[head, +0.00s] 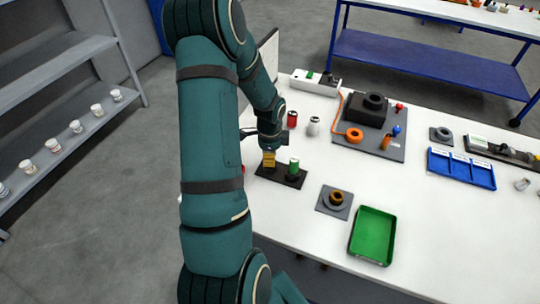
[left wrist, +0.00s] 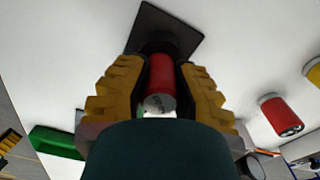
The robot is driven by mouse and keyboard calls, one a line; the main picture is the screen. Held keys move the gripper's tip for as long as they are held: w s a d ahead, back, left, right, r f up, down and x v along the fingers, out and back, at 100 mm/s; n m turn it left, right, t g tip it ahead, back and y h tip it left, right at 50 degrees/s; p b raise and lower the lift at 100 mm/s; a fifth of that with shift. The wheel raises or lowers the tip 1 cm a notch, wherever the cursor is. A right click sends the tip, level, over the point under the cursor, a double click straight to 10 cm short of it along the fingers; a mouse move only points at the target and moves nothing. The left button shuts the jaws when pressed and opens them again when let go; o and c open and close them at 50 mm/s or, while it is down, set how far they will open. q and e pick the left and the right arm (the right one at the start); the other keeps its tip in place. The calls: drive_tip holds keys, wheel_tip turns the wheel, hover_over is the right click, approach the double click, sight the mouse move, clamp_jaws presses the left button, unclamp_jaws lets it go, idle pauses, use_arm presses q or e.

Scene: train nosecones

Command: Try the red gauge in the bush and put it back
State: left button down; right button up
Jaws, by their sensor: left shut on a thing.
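My left gripper (head: 268,160), with yellow fingers, is low over the left part of a black stand (head: 292,183). In the left wrist view its fingers are shut on the red gauge (left wrist: 160,78), a red cylinder with a pale marked end. A dark round part and the black stand (left wrist: 185,30) lie beyond it; I cannot tell whether the gauge touches the stand. In the head view the fingers hide the gauge. A green gauge (head: 293,167) stands upright on the right of the stand. The brown bush (head: 336,198) sits on a grey plate, right of the stand. My right gripper is out of view.
A green tray (head: 372,236) lies near the front edge. A red can (head: 292,118) and a white can (head: 313,126) stand behind the stand. A black block fixture (head: 368,108) and a blue bin (head: 461,168) are farther right. White table between them is clear.

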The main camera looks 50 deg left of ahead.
use_arm(q)
drive_tip(key=c, duration=0.8)
unclamp_jaws()
drive_tip(key=shift+r, duration=0.15)
wheel_tip(320, 180, up, 12)
drive_tip(key=shift+f, duration=0.15)
